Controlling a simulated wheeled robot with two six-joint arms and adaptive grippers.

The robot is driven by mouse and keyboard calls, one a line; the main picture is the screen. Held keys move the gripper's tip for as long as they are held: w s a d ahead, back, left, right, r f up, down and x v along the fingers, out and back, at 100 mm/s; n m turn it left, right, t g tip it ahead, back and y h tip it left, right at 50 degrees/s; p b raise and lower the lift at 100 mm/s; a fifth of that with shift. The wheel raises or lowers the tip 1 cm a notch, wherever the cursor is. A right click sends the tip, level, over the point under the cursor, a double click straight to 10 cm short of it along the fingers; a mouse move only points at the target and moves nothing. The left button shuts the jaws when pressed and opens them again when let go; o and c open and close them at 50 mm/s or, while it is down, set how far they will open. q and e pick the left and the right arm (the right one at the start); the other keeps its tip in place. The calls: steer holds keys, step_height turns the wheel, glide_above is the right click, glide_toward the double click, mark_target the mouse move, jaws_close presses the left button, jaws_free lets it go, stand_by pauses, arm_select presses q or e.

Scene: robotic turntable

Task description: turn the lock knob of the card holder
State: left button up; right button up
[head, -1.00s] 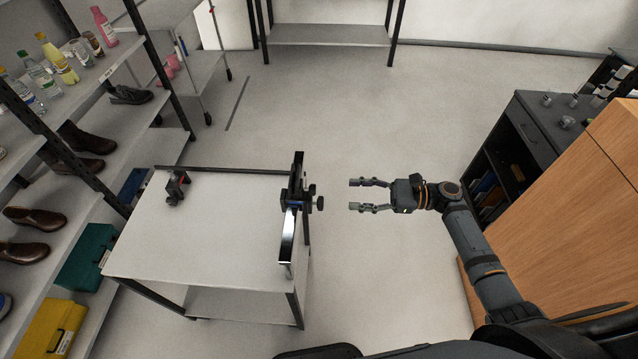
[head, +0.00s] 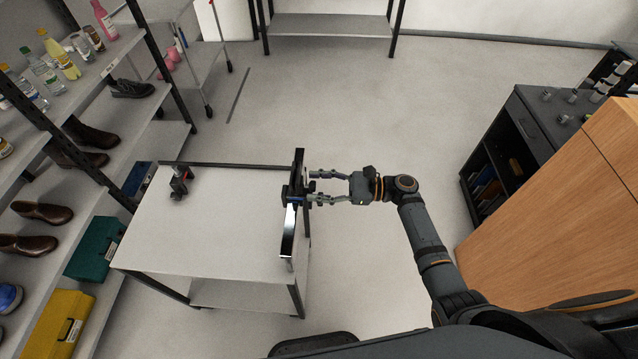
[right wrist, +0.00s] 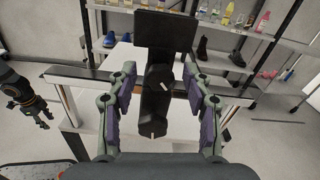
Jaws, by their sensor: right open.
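The card holder (head: 298,190) is a dark upright bracket clamped on a shiny metal bar (head: 288,235) at the right edge of the white table. In the right wrist view it shows a black plate (right wrist: 166,32) with two dark knobs below, an upper knob (right wrist: 159,77) and a lower knob (right wrist: 154,116), each with a white mark. My right gripper (head: 313,186) is open at the holder's right side. In the right wrist view its fingers (right wrist: 159,72) stand either side of the upper knob with gaps. My left gripper (right wrist: 40,112) shows only small at the left there.
The white table (head: 210,225) carries a small dark-and-red clamp (head: 180,182) at its back left. Shelves (head: 90,215) with shoes, bottles and boxes stand at left. A wooden cabinet (head: 560,215) is at right. The floor between table and cabinet is clear.

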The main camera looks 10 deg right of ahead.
jaws_close()
steer(key=shift+f+n+b, duration=0.3)
steer(key=shift+n+b, duration=0.7)
steer(key=shift+n, duration=0.1)
steer(key=shift+r+n+b, duration=0.15)
steer(key=shift+n+b, duration=0.3)
steer(key=shift+n, duration=0.55)
steer(key=shift+r, duration=0.15)
jaws_free()
steer(key=shift+s+d, duration=0.1)
steer(key=shift+d, duration=0.25)
steer(key=v, duration=1.1)
steer(key=shift+d, duration=0.2)
